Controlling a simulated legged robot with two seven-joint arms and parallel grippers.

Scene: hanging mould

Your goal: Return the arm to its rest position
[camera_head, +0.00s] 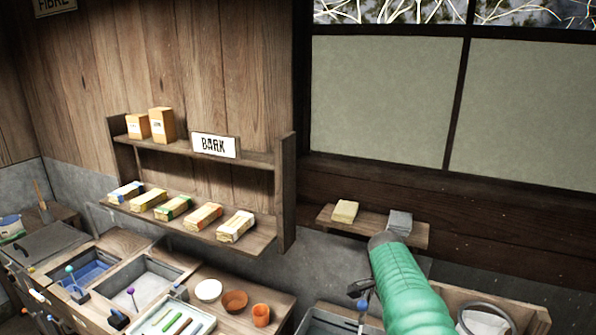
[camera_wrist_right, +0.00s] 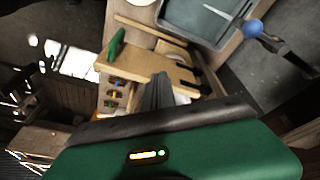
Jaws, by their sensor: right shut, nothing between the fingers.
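My right arm, a green ribbed sleeve with a grey end, rises from the bottom right of the head view; I cannot make out its fingertips there. In the right wrist view my right gripper (camera_wrist_right: 157,90) shows as dark grey fingers close together beyond the green hand. It is shut and holds nothing. Behind it, apart from it as far as I can tell, is a pale wooden board or box (camera_wrist_right: 137,64) with a green part at its left. My left gripper is in neither view.
A small wall shelf (camera_head: 428,239) with a yellow block (camera_head: 345,211) and a grey block (camera_head: 400,222) is close to my arm. A BARK shelf (camera_head: 270,155) holds several packets. Basins with ball-topped levers line the counter; a blue-ball lever (camera_wrist_right: 252,28) shows in the wrist view.

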